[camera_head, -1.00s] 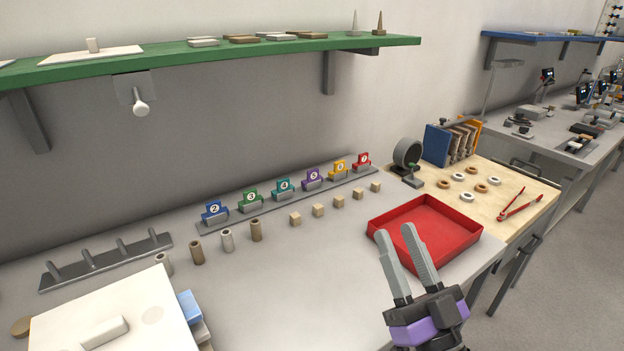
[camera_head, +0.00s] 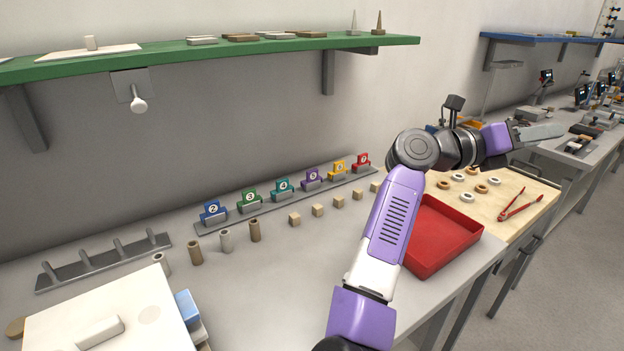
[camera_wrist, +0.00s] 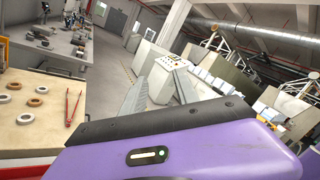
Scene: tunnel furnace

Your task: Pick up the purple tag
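The purple tag (camera_head: 312,175), marked 5, stands upright in a grey rail (camera_head: 293,200) at the back of the bench. It sits between the teal tag 4 (camera_head: 283,186) on its left and the yellow tag (camera_head: 338,167) on its right. My gripper (camera_head: 545,132) is far to the right of the tag, raised above the wooden table and pointing right. In the wrist view its two fingers (camera_wrist: 160,90) stand apart with nothing between them. The purple tag is not in the wrist view.
A red tray (camera_head: 440,240) sits right of the rail, partly behind my arm. Small wooden cubes (camera_head: 318,210) and several cylinders (camera_head: 226,240) stand in front of the rail. A green shelf (camera_head: 220,52) hangs above. The wooden table (camera_head: 520,185) holds rings and red tongs (camera_head: 520,206).

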